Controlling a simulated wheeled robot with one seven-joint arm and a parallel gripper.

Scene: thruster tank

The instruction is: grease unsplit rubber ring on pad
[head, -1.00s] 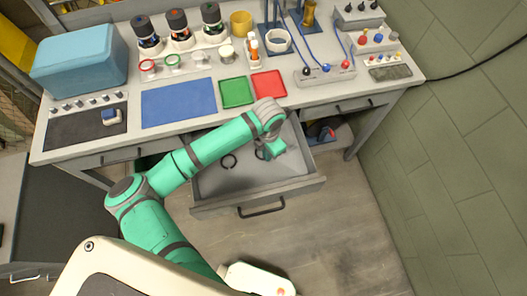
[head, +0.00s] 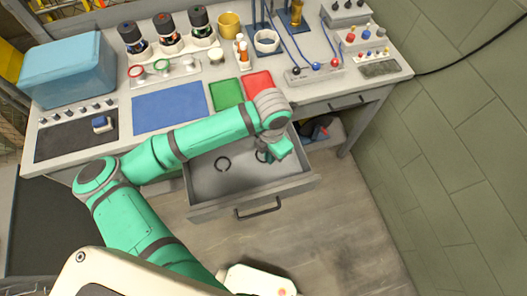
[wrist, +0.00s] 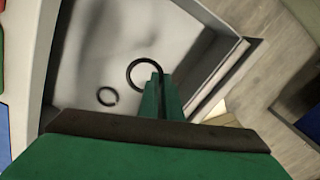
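My gripper (head: 268,156) is low over the open grey drawer (head: 206,184). In the wrist view, its green fingers (wrist: 160,88) are close together on the edge of a dark rubber ring (wrist: 131,74), which looks whole where it shows. This ring also shows beside the fingertips in the head view (head: 261,157). It looks larger in the wrist view than a second dark ring (wrist: 101,103) lying on the drawer floor. That second ring (head: 222,164) seems to have a gap on one side. A blue pad (head: 170,108), green pad (head: 227,95) and red pad (head: 258,85) lie on the bench.
Small orange-and-white bottles (head: 243,53), a white cup (head: 266,41) and a yellow mug (head: 229,25) stand behind the pads. A blue box (head: 68,70) is at the left. The drawer walls surround the gripper area. Floor in front is clear.

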